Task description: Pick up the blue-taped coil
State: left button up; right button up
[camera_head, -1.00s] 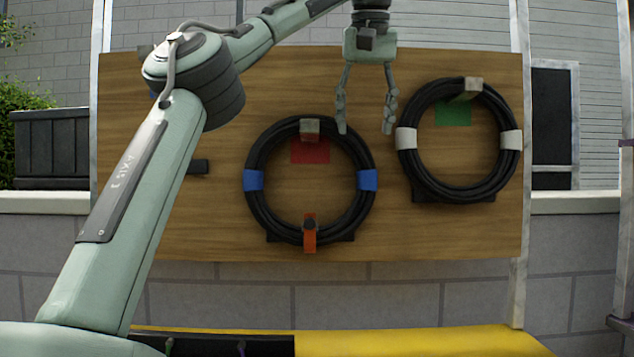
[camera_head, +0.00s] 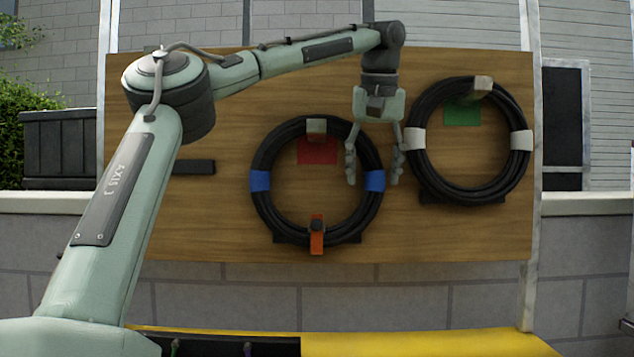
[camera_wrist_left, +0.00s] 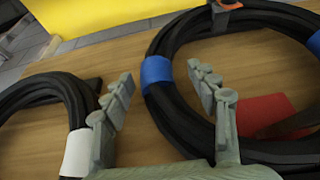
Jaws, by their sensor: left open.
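The blue-taped coil (camera_head: 266,212) is a black cable loop with two blue tape bands, hung on the wooden board over a red patch (camera_head: 318,152). An orange clip or strap (camera_head: 317,238) is at its bottom. My left gripper (camera_head: 374,182) is open, pointing down, with its fingers on either side of the coil's right blue band in the head view. In the left wrist view the open fingers (camera_wrist_left: 165,92) point toward the board, with a blue band (camera_wrist_left: 156,70) between them in the picture. I cannot tell the remaining depth. My right gripper is not in view.
A white-taped coil (camera_head: 425,176) hangs close on the right, over a green patch (camera_head: 462,112); it also shows in the left wrist view (camera_wrist_left: 45,90). A dark bracket (camera_head: 193,167) is on the board's left. A yellow surface (camera_head: 420,344) lies below.

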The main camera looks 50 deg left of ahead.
pick_arm(q)
jog(key=shift+x, duration=1.15)
grip_shut()
jog(key=shift+w+r, duration=0.1)
jog(key=shift+r, duration=0.05)
